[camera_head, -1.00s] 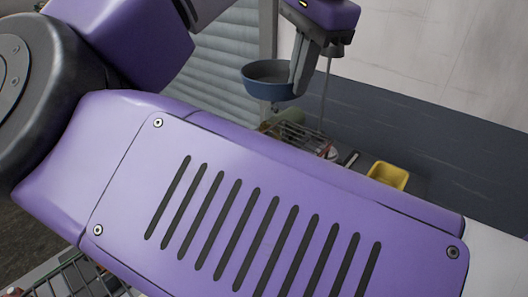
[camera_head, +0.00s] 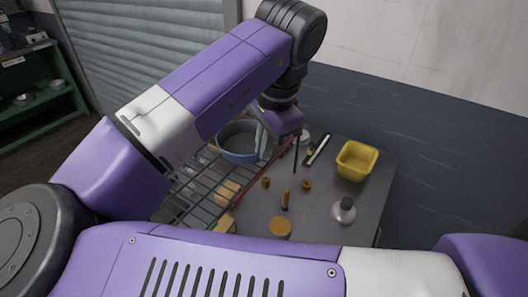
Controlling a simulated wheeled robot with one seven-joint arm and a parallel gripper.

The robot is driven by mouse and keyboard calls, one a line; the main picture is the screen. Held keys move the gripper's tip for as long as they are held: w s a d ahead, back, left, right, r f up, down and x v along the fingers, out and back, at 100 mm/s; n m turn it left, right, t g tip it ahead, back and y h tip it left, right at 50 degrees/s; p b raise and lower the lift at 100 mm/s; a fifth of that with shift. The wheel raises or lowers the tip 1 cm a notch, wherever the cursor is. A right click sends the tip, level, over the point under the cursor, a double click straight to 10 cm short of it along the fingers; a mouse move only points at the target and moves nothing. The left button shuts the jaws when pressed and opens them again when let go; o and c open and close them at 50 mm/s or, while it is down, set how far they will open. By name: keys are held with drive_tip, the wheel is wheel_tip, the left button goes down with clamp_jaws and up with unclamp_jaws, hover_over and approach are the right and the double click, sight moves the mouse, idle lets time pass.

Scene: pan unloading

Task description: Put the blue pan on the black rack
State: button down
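The blue pan (camera_head: 239,157) is upright and roughly level near the middle of the view. My gripper (camera_head: 262,146) points down at the pan's right rim and appears shut on it; the exact contact is small and partly hidden. The black rack (camera_head: 186,189) is a wire grid at the left of the grey table, and the pan is over its far right part. I cannot tell whether the pan touches the wires.
A red bar (camera_head: 262,166) runs along the rack's right side. The grey table (camera_head: 345,240) holds a yellow bin (camera_head: 357,161), a white-and-dark bottle (camera_head: 344,211), a yellow-topped jar (camera_head: 280,228) and small brown items. Green shelving (camera_head: 42,103) stands far left.

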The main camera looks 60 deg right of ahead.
drive_tip(key=shift+s+x, duration=0.2)
drive_tip(key=shift+x, duration=0.7)
drive_tip(key=shift+a+f, duration=0.1)
drive_tip(key=shift+f, duration=0.1)
drive_tip(key=c, duration=1.7)
unclamp_jaws()
drive_tip(key=shift+f, duration=0.1)
drive_tip(key=v, duration=1.2)
drive_tip(key=shift+b, duration=0.35)
